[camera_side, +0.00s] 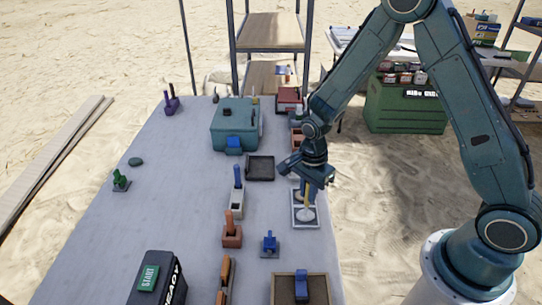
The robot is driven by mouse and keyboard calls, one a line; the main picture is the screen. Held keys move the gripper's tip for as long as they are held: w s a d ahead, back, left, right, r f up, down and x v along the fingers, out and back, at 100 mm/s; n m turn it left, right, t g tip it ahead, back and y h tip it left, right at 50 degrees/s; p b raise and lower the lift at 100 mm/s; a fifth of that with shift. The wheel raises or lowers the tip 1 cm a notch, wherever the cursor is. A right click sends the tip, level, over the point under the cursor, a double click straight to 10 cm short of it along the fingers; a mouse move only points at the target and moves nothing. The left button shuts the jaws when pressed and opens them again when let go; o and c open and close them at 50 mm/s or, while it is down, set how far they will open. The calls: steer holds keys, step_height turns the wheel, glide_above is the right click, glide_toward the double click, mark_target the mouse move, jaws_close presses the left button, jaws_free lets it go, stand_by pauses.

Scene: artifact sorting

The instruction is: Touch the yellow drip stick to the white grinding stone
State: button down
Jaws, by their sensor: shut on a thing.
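My gripper (308,182) points down at the right side of the grey table and is shut on the yellow drip stick (308,197). The stick is small in view, and its upper part is hidden by the gripper. Below it is a pale tray (314,226) with round light pieces in it. The nearer round white piece (307,215) looks like the white grinding stone. The stick's lower end is over or just above this piece. I cannot tell whether they touch.
A black square tray (260,168) and a teal case (234,125) stand behind to the left. A blue-handled block (237,200), an orange-brown block (232,235) and a blue piece (269,244) stand nearby. The table's left middle is mostly clear.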

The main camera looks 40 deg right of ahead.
steer(key=shift+f, duration=0.45)
stand_by(1.6)
steer(key=shift+r, duration=0.15)
steer(key=shift+r, duration=3.9)
